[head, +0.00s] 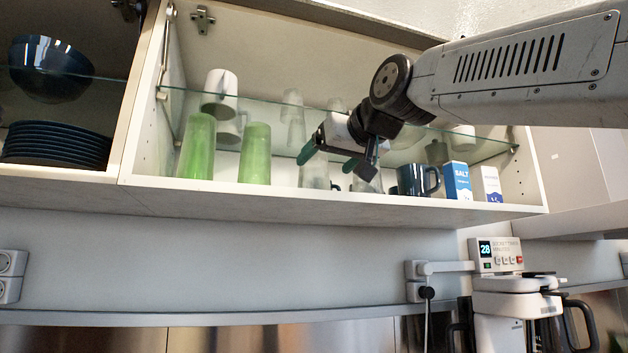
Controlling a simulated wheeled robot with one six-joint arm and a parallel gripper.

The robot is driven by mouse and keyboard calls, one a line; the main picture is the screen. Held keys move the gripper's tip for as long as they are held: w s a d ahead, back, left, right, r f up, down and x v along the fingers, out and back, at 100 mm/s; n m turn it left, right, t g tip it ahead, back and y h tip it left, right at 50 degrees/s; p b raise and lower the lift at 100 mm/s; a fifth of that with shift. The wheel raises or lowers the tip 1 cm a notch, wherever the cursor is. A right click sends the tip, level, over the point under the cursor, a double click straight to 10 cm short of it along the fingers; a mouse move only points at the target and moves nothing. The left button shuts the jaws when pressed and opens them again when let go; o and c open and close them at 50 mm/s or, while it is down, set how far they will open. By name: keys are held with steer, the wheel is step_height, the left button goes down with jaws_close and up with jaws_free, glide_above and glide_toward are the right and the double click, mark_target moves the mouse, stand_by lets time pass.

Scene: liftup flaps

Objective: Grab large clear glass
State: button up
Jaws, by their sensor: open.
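A clear glass (313,174) stands on the cabinet's bottom board, just below and behind my gripper (328,160). Another clear glass (373,184) stands to its right, partly hidden by my gripper. Smaller clear glasses (292,120) stand on the glass shelf above. Which glass is the large one is hard to tell, as my arm covers part of the group. My gripper is open, with green-tipped fingers pointing left and into the cabinet. Nothing shows between the fingers, and I cannot tell whether they touch the glass.
Green glasses (254,153) stand left of the clear ones. A dark mug (417,180), a salt box (457,181) and another box (487,184) stand right. The glass shelf (270,101) crosses the cabinet near my gripper. White mugs (220,88) sit on it. A coffee machine (510,300) stands below.

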mark_target(310, 176)
steer(key=x, duration=0.8)
steer(key=shift+w+r, duration=0.2)
steer(key=shift+w, duration=0.25)
steer(key=c, duration=1.2)
